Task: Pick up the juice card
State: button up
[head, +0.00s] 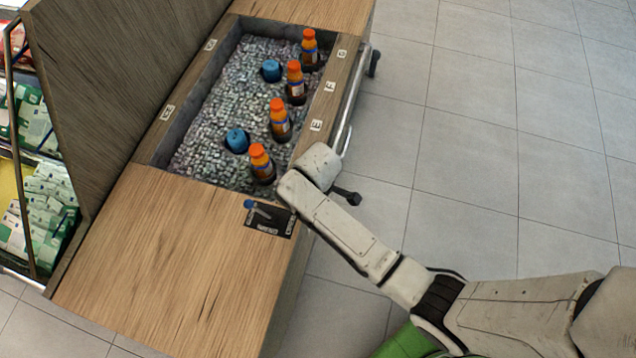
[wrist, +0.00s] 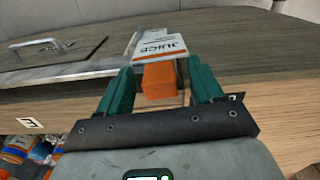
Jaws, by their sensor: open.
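The juice card (wrist: 158,44) is white with dark "JUICE" lettering and shows at the top centre of the wrist view. An orange block (wrist: 158,82) adjoins its near end. My gripper (wrist: 160,70) is open, with one green finger on each side of the orange block. I see gaps beside the block, though whether either finger touches it is hard to tell. In the head view the card cannot be made out, and my arm hides the gripper's fingers beside the right edge of the counter.
The wooden counter (head: 165,270) has a sunken bin (head: 205,135) of grey ice-like pieces with several orange-capped bottles (head: 280,122) and two blue items (head: 237,140). A metal rail (head: 352,105) runs along its right side. A dark plate (head: 262,222) lies near the bin. Tiled floor at right is clear.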

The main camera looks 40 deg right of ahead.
jog(key=c, duration=1.1)
jog(key=shift+o, duration=0.2)
jog(key=shift+r, duration=0.1)
